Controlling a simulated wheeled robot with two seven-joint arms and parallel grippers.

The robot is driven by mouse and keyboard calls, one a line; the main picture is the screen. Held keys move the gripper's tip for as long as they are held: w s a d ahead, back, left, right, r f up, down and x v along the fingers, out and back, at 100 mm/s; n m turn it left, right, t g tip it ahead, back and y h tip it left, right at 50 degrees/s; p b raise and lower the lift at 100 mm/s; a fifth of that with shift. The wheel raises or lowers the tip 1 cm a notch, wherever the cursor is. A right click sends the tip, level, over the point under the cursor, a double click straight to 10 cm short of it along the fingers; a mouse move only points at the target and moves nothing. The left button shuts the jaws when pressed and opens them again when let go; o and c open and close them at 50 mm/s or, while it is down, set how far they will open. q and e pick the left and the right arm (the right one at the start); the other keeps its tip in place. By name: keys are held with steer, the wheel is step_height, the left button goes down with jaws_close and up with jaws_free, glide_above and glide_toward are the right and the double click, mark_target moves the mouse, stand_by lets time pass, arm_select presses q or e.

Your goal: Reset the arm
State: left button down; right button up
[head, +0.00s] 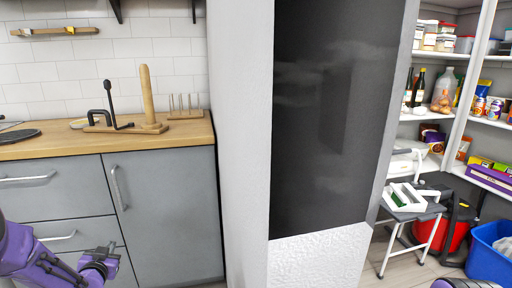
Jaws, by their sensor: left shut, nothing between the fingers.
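My left arm is purple and comes in at the lower left of the head view. My left gripper (108,253) is shut and empty, in front of the grey cabinet fronts and below the wooden counter (60,147). My right gripper does not show in this view.
A white wall end with a dark panel (335,110) stands in the middle. Wooden holders (150,95) stand on the counter.

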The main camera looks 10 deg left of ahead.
arm_select(q)
steer(key=s+d+f+n+g+h, duration=0.2)
steer(key=s+d+f+n+g, duration=0.4)
steer(key=s+d+f, duration=0.9)
steer(key=s+d+f+g+h, duration=0.15)
steer(key=s+d+f, duration=0.3)
steer(key=s, duration=0.45)
steer(key=s+d+f+g+y, duration=0.1)
steer(key=s+d+f+g, duration=0.3)
steer(key=s, duration=0.5)
step_height(320, 180, up, 16)
steer(key=s+p, duration=0.1)
steer(key=p, duration=1.6)
steer(key=shift+a, duration=0.4)
steer(key=shift+s+f+t+h, duration=0.1)
steer(key=shift+t+h, duration=0.15)
